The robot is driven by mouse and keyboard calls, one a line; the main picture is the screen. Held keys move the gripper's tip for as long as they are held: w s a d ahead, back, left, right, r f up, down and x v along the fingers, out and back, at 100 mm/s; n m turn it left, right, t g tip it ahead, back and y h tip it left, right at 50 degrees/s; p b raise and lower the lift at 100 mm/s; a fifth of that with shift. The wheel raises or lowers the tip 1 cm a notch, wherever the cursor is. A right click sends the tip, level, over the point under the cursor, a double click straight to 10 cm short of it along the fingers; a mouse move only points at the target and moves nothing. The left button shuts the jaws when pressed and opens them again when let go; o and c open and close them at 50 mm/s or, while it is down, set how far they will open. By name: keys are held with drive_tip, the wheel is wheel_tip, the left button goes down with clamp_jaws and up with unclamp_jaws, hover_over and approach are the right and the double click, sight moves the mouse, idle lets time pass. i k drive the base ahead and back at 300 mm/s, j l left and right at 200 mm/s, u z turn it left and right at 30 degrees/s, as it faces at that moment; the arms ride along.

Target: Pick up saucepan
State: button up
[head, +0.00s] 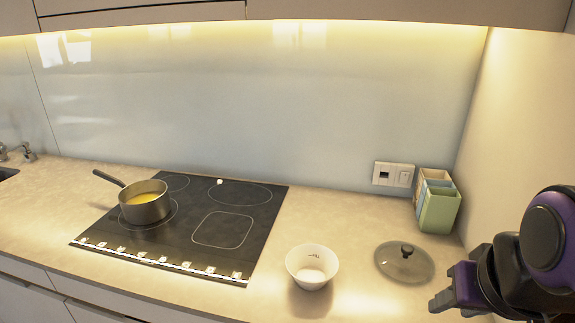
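The saucepan (144,206) is a dark metal pan with yellow contents. It stands upright on the left front ring of the black cooktop. Its long dark handle (108,178) points to the back left. My gripper (437,304) is at the lower right, beside the glass lid and far from the saucepan. It is small and seen from the side, so I cannot tell whether its fingers are open or shut.
A white bowl (312,267) and a glass lid (404,262) lie on the counter between the cooktop (190,222) and my arm. Green and tan containers (439,208) stand in the back right corner by a wall socket (393,175). Upper cabinets (150,12) overhang the counter.

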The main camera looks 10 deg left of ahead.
sight(126, 192)
drive_tip(key=j, duration=3.35)
